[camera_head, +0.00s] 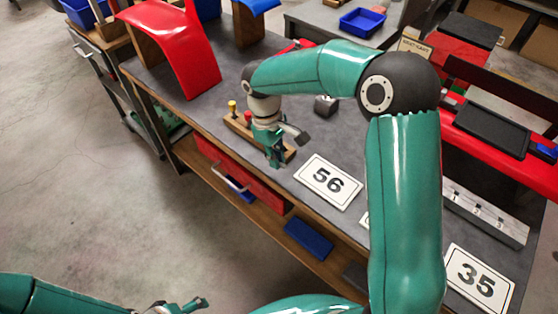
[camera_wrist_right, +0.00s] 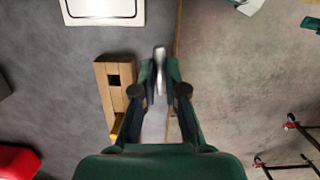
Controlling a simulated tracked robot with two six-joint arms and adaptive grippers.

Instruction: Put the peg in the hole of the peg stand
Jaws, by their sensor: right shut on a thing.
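The peg stand (camera_head: 236,124) is a wooden block near the front edge of the grey table, with a yellow peg (camera_head: 232,106) and a red peg (camera_head: 248,117) on it.
The white 56 plate (camera_head: 328,182) lies right of the stand, and a 35 plate (camera_head: 477,281) is further right. A red curved panel (camera_head: 180,45) stands at the back left. Blue trays (camera_head: 362,22) and a black tray (camera_head: 490,132) are behind. Below is a wooden shelf (camera_head: 270,222).

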